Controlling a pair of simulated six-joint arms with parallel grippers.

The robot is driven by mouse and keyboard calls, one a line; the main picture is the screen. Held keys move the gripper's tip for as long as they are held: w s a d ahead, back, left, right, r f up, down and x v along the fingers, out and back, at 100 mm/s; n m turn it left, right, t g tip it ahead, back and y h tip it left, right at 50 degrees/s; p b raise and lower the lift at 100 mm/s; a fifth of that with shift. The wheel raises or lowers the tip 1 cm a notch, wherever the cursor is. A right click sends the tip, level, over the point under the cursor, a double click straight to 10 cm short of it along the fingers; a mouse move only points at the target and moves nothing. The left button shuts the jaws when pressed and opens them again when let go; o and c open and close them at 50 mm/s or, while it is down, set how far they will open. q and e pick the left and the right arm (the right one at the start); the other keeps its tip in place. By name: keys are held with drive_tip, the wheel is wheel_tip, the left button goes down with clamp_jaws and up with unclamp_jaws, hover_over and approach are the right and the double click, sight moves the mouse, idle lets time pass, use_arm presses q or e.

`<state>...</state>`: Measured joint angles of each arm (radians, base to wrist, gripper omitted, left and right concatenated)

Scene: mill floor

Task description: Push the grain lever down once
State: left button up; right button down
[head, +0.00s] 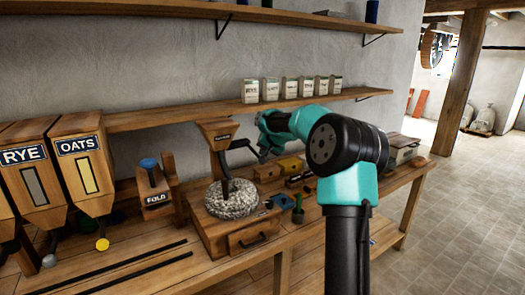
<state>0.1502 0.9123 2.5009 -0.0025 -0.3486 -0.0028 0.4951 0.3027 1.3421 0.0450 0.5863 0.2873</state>
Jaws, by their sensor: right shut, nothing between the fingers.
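A wooden hopper (214,132) with a small dark label stands over a round grey millstone (232,198). A black lever-like bar (240,145) shows at the hopper's right side. My right gripper (262,154) is shut and empty close to the right of this bar. I cannot tell whether they touch, because the dark parts overlap. The label is too small to read surely, so I cannot tell whether this is the grain lever. My left gripper is out of view.
A blue-topped wooden block marked FOLD (156,190) stands between bins and mill. Small bags (270,90) line the lower shelf (140,118). Small items crowd the bench right of the millstone. A drawer (253,236) is in the mill's base. Open floor lies at right.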

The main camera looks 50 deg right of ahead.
drive_tip(key=shift+f, duration=0.5)
idle(0.5)
drive_tip(key=shift+r, duration=0.15)
idle(0.4)
drive_tip(key=shift+r, duration=2.7)
wheel_tip(320, 180, up, 5)
drive_tip(key=shift+a, duration=0.1)
